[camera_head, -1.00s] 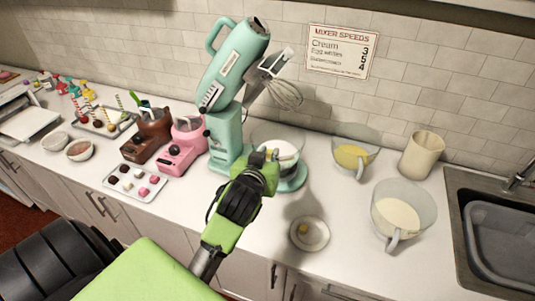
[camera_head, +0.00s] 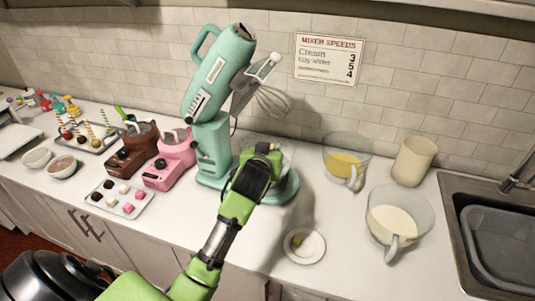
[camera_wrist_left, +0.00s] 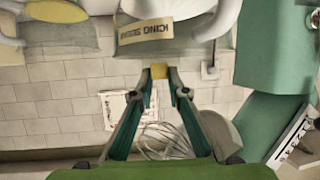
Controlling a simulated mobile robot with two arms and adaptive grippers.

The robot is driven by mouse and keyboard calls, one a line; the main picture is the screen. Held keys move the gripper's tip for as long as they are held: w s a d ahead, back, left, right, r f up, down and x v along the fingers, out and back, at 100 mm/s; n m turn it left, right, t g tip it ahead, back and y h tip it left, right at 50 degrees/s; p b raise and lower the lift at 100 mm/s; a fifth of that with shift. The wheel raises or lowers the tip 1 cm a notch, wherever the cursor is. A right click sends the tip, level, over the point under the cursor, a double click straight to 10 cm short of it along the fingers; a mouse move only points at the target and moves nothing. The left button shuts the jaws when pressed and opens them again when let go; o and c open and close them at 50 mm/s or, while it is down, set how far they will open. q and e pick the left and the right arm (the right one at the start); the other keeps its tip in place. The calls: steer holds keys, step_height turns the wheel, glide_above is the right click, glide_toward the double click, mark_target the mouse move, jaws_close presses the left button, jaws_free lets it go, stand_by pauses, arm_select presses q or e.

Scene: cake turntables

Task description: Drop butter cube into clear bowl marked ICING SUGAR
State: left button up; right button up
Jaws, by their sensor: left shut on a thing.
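My left gripper (camera_head: 264,158) is at the teal mixer's base, over or beside the clear bowl (camera_head: 287,158), which it partly hides. The gripper is shut on a yellow butter cube (camera_wrist_left: 155,72), which sits between the fingertips in the left wrist view. That view looks inverted. The clear bowl (camera_wrist_left: 185,45) appears there beyond the cube, with its ICING SUGAR label (camera_wrist_left: 146,31). The cube seems just clear of the bowl's rim; I cannot tell whether it is over the opening. My right gripper is not in view.
The teal mixer (camera_head: 211,145) has its head raised, with the whisk (camera_head: 272,101) hanging above the gripper. To the right stand a bowl of yellow content (camera_head: 345,163), a cream jug (camera_head: 413,160) and a bowl of white content (camera_head: 398,218). A small saucer (camera_head: 304,258) lies in front.

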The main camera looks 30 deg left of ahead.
arm_select(q)
steer(key=shift+w+f, duration=0.1)
steer(key=shift+w, duration=0.3)
steer(key=shift+a, duration=0.1)
steer(key=o, duration=0.8)
steer(key=shift+s, duration=0.15)
steer(key=v, duration=1.2)
